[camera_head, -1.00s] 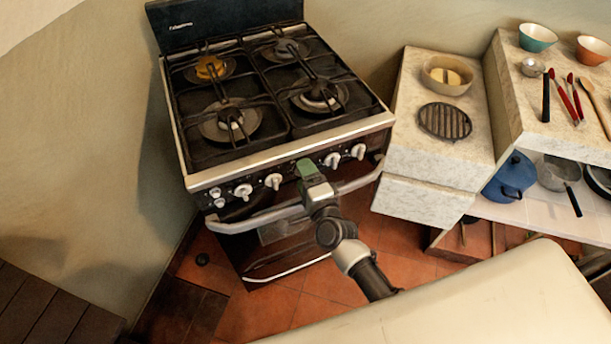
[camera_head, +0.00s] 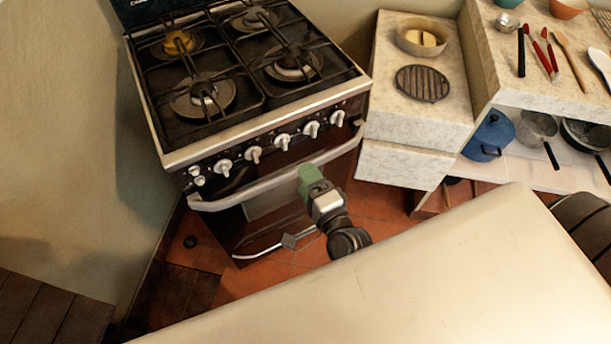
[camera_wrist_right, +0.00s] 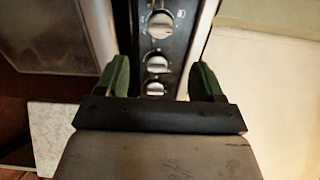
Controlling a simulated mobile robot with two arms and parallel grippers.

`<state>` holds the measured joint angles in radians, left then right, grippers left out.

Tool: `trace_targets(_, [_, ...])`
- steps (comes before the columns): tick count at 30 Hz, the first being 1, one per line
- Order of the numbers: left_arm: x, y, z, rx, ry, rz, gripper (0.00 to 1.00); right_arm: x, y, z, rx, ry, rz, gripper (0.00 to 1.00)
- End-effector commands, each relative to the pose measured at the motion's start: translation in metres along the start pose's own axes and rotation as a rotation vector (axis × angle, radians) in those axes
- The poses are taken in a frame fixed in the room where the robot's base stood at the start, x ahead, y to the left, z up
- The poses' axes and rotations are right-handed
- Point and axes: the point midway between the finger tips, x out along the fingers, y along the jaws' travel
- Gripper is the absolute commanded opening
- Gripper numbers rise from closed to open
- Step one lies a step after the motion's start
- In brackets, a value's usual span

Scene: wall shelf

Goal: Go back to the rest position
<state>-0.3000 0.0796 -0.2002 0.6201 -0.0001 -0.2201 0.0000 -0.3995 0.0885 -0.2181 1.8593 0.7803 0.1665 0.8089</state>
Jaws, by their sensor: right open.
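My right gripper (camera_head: 311,177) is in front of the stove (camera_head: 265,140), over the oven door near its handle (camera_head: 285,176) in the head view. In the right wrist view its two green fingers (camera_wrist_right: 158,78) stand apart with nothing between them. Beyond the fingers show the stove's control knobs (camera_wrist_right: 160,25). I cannot tell whether the gripper touches the handle. My left gripper is not in view.
A stone counter (camera_head: 420,125) with a bowl (camera_head: 423,38) and a round grate (camera_head: 422,83) stands right of the stove. A shelf there holds a blue pot (camera_head: 490,136) and pans. A pale surface (camera_head: 420,280) fills the front. Tiled floor (camera_head: 245,278) shows left of it.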

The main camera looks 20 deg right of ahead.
Motion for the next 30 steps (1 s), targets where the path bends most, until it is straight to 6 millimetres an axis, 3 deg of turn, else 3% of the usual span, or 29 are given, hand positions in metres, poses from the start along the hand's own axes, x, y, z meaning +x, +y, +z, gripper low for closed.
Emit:
trace_targets(11, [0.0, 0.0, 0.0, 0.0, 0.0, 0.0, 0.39, 0.0, 0.001, 0.0, -0.003, -0.001, 0.003, 0.68])
trace_targets(14, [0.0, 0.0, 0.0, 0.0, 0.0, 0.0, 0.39, -0.001, 0.018, 0.001, -0.047, -0.011, 0.042, 0.68])
trace_targets(17, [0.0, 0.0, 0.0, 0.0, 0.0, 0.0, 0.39, -0.007, 0.063, 0.003, -0.175, -0.043, 0.144, 0.68])
trace_targets(20, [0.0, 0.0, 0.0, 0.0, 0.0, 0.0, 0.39, -0.025, 0.13, 0.003, -0.37, -0.115, 0.301, 0.68])
trace_targets(23, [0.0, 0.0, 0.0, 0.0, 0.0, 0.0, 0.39, -0.057, 0.201, 0.001, -0.58, -0.224, 0.471, 0.68])
trace_targets(27, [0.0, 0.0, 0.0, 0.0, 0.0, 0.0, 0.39, -0.12, 0.288, -0.006, -0.851, -0.429, 0.694, 0.68])
trace_targets(30, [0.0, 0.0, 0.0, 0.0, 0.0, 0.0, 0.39, -0.176, 0.339, -0.014, -1.02, -0.61, 0.839, 0.68])
